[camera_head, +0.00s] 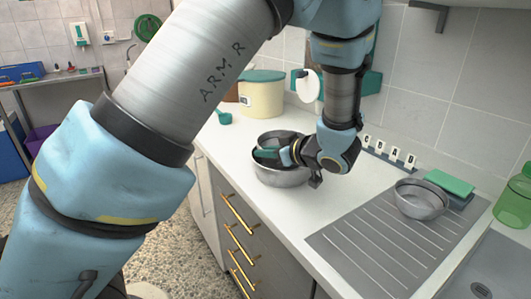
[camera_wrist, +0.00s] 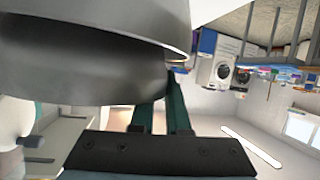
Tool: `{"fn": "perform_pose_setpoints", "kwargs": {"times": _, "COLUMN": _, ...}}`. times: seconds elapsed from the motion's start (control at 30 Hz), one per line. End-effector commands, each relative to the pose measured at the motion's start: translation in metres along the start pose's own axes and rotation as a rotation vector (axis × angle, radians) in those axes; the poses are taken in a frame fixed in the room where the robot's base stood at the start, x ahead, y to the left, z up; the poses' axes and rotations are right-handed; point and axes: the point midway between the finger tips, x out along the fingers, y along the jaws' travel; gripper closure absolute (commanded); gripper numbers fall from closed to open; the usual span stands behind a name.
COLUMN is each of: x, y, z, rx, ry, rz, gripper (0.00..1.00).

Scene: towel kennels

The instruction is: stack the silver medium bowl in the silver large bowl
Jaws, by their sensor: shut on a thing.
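My gripper (camera_head: 265,153) is shut on the silver medium bowl (camera_head: 278,137), at its rim. The held bowl shows inside or just over the opening of the silver large bowl (camera_head: 278,177), which stands on the white counter. My wrist and fingers hide part of both bowls, so I cannot tell whether the medium bowl rests on the large one. In the wrist view, curved silver bowl metal (camera_wrist: 80,75) fills the upper left, close to the green fingers (camera_wrist: 165,108).
Another silver bowl (camera_head: 421,201) stands on the ribbed drainboard (camera_head: 370,245) at the right, near a green sponge (camera_head: 450,182). A cream tub (camera_head: 262,98) with a green lid and a green scoop (camera_head: 224,117) are behind. A green bottle (camera_head: 515,200) stands far right. Counter between bowls and drainboard is clear.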

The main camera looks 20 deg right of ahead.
Motion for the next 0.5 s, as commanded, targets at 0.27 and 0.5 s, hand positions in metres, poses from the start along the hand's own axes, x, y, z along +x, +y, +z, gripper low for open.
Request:
{"fn": "perform_pose_setpoints", "kwargs": {"times": 0.27, "x": 0.0031, "y": -0.0007, "z": 0.0061, "rx": -0.003, "ry": 0.001, "rz": -0.001, "gripper": 1.00}}
{"fn": "perform_pose_setpoints", "kwargs": {"times": 0.5, "x": 0.0050, "y": -0.0011, "z": 0.0111, "rx": -0.001, "ry": 0.001, "rz": -0.001, "gripper": 1.00}}
